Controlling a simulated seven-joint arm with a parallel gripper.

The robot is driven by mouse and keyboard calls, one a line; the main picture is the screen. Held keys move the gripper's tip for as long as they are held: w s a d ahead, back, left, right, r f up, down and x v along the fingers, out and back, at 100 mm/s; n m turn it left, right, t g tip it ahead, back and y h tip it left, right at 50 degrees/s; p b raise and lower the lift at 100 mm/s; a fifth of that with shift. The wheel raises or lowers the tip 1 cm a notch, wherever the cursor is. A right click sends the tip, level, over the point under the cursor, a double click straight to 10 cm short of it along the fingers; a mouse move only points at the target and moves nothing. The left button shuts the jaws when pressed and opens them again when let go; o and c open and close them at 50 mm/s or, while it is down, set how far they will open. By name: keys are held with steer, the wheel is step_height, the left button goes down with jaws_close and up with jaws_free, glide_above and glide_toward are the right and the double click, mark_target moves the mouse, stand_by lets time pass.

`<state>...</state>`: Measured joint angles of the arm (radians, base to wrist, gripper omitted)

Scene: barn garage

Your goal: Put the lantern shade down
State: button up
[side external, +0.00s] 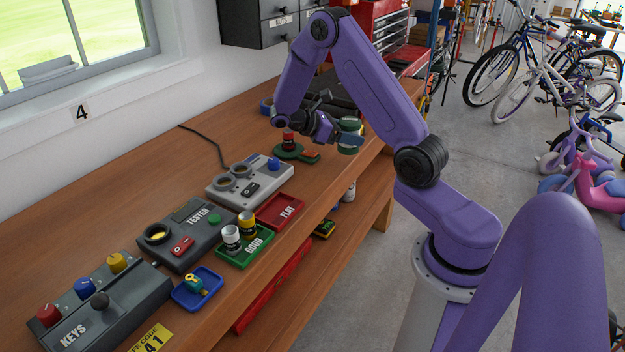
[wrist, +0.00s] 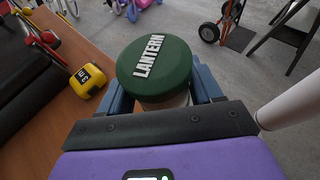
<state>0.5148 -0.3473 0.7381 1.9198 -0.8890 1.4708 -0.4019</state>
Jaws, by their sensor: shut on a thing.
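The lantern shade (wrist: 155,72) has a round dark green cap lettered LANTERN, with a paler body partly showing below it. My gripper (wrist: 158,95) is shut on it, with blue fingers on both sides. In the side external view the shade (side external: 351,126) is held in my gripper (side external: 349,140) near the bench's front edge, toward the far end. The shade's lower end is mostly hidden by the fingers. A green base (side external: 288,156) with a dark and red upright part and a red-orange piece stands on the bench, left of the shade.
The wooden bench (side external: 110,205) holds a grey panel (side external: 250,178), the TESTER box (side external: 187,234), the KEYS box (side external: 104,315), and red FLAT (side external: 285,212) and green GOOD (side external: 245,250) trays. A yellow tape measure (wrist: 87,80) lies near the bench edge.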

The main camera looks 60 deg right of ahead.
steer(key=s+a+f+m+g+y, duration=0.1)
steer(key=s+a+m+y, duration=0.35)
steer(key=m+y, duration=0.4)
steer(key=s+a+f+m+g+y, duration=0.1)
steer(key=s+a+m+y, duration=0.2)
steer(key=a+m+y, duration=0.45)
steer(key=w+r+m+t+y, duration=0.2)
steer(key=w+m+t+y, duration=0.1)
steer(key=w+m+t, duration=0.4)
steer(key=w+r+m+t+y, duration=0.3)
steer(key=w+m+t+y, duration=0.1)
steer(key=m+t, duration=0.55)
steer(key=shift+n, duration=0.25)
steer(key=shift+w+f, duration=0.2)
steer(key=shift+f, duration=3.45)
steer(key=shift+f, duration=0.15)
steer(key=o, duration=0.8)
steer(key=shift+h, duration=0.3)
